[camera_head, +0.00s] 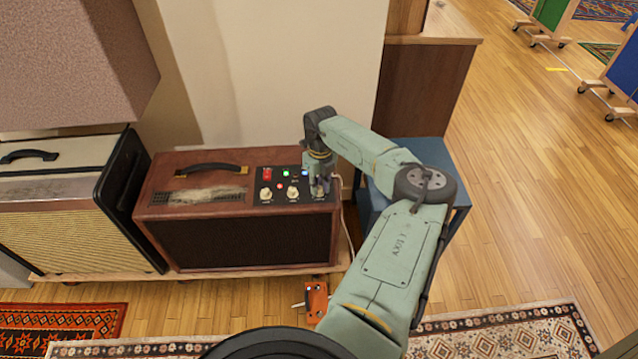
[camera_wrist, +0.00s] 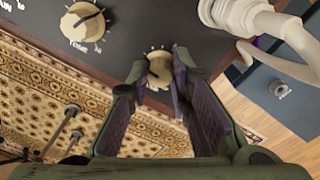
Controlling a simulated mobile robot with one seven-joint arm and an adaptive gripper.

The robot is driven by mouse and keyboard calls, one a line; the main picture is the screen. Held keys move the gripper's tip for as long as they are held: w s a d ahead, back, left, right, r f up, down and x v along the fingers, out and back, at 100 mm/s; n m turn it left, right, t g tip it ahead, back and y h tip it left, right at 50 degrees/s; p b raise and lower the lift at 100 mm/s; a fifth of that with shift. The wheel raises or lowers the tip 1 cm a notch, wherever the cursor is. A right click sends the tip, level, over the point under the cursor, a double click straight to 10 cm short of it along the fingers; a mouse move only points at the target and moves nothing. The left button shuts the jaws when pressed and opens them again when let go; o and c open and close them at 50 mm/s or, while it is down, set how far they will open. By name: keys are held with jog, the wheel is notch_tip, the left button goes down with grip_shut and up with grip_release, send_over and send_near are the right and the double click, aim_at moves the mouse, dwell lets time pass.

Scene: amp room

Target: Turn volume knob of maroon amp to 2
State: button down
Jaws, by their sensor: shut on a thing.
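The maroon amp (camera_head: 155,210) stands on a low wooden board, with a dark control panel at its top right. In the head view my gripper (camera_head: 318,187) points down at the rightmost knob of the panel. In the wrist view that cream knob (camera_wrist: 158,73) sits between the fingertips of my gripper (camera_wrist: 157,75), which are shut on it. Its label is hidden; a dark pointer line shows on its top, but the number it marks cannot be read. A knob labelled TONE (camera_wrist: 84,22) is beside it, and part of a GAIN label shows at the corner.
A cream amp (camera_head: 70,190) stands left of the maroon one, partly under a pinkish box (camera_head: 75,60). A blue stool (camera_head: 365,200) is close on the right. A small orange pedal (camera_head: 316,300) lies on the floor in front. White cables run past the amp's right side.

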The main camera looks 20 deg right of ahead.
aim_at(320, 187)
jog(key=shift+m, duration=0.6)
jog(key=c, duration=1.4)
grip_release()
jog(key=shift+c, duration=0.2)
jog(key=shift+r, duration=0.1)
notch_tip(320, 187, up, 12)
jog(key=shift+d, duration=0.2)
